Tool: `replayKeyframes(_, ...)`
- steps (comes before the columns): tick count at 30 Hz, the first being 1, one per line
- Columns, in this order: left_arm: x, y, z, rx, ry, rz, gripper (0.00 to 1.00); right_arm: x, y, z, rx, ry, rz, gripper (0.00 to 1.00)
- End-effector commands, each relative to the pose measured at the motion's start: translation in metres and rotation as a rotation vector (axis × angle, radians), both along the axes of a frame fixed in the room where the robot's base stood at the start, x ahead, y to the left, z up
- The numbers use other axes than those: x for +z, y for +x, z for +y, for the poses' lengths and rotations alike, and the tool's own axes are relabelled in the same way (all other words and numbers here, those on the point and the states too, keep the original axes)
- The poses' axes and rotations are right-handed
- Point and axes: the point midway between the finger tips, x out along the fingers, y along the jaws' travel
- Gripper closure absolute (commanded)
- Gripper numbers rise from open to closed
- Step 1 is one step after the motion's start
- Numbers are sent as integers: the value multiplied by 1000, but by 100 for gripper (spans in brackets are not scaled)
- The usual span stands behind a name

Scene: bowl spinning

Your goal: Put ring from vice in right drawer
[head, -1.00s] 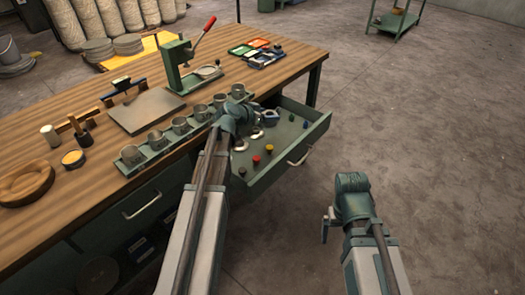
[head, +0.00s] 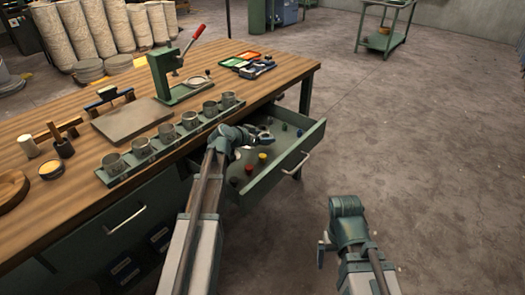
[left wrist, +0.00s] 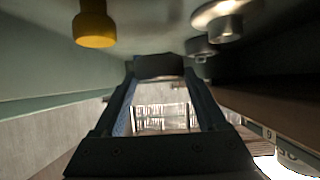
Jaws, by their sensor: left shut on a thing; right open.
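The right drawer (head: 303,155) is green, pulled out of the bench's right end, and open on top. My right gripper (head: 324,246) is open and empty, over the floor right of the bench.
Small coloured pegs, among them a yellow one (head: 262,156) and a red one (head: 248,168), stand in the drawer. A rack of metal cups (head: 166,150) lines the bench edge beside my left arm. A green press (head: 172,75) stands behind.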

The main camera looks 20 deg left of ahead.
Motion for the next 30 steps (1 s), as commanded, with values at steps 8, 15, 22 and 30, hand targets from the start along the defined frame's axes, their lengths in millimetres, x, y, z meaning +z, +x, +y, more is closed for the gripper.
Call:
replayKeyframes(8, -14, 0, 0, 0, -1, -1, 100, -14, 0, 0, 0, 0, 0, 4)
replayKeyframes(15, -38, 0, 0, 0, -1, -1, 100, -39, 0, 0, 0, 0, 0, 4)
replayKeyframes(22, -36, 0, 0, 0, -1, -1, 100, -36, 0, 0, 0, 0, 0, 4)
replayKeyframes(30, -39, 0, 0, 0, 0, 0, 10, -39, 0, 0, 0, 0, 0, 4)
